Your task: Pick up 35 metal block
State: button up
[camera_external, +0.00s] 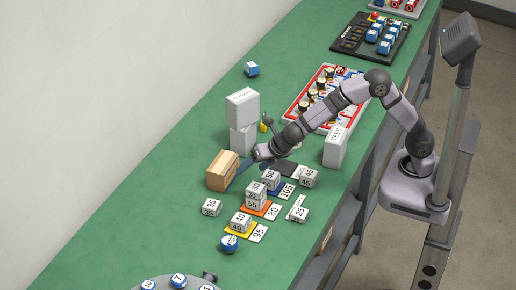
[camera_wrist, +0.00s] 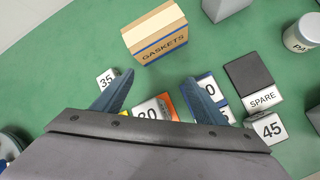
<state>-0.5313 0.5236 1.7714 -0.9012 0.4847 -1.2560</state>
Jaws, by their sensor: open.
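The 35 metal block (camera_external: 211,207), a small grey block with a white numbered top, sits alone on the green bench, left of the coloured pads. In the wrist view the 35 block (camera_wrist: 107,78) shows beside the left finger, partly covered by it. My gripper (camera_external: 240,172) is open and empty above the bench, near the front of the cardboard box and up from the 35 block in the external view. In the wrist view my gripper (camera_wrist: 160,92) has its two dark blue fingers wide apart, with the block outside the gap.
The GASKETS box (camera_wrist: 154,32) stands close to my gripper. Numbered blocks stand on an orange pad (camera_external: 249,211), a yellow pad (camera_external: 232,233) and a blue pad. A 45 block (camera_wrist: 267,129) is beside the SPARE pad (camera_wrist: 248,80). Bench left of 35 is clear.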

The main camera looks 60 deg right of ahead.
aim_at(214, 204)
jog(key=w+a+f+n+b, duration=0.1)
jog(key=a+n, duration=0.1)
jog(key=a, duration=0.1)
jog(key=a+f+n+t+y+b, duration=0.1)
jog(key=a+f+n, duration=0.1)
jog(key=a+n, duration=0.1)
jog(key=w+a+f+n+y, duration=0.1)
jog(key=a+n, duration=0.1)
jog(key=a, duration=0.3)
jog(key=shift+w+a+f+n+b, duration=0.15)
jog(key=shift+w+f+n+b, duration=0.2)
jog(key=shift+f+n+b, duration=0.05)
jog(key=shift+a+n+t, duration=0.3)
jog(key=shift+a, duration=0.1)
jog(key=shift+x, duration=1.1)
jog(key=shift+p+x, duration=1.15)
jog(key=shift+x, duration=1.4)
jog(key=shift+w+a+r, duration=0.1)
jog(key=shift+r, duration=0.05)
jog(key=shift+r, duration=0.1)
jog(key=c, duration=1.3)
jog(key=shift+c, duration=0.2)
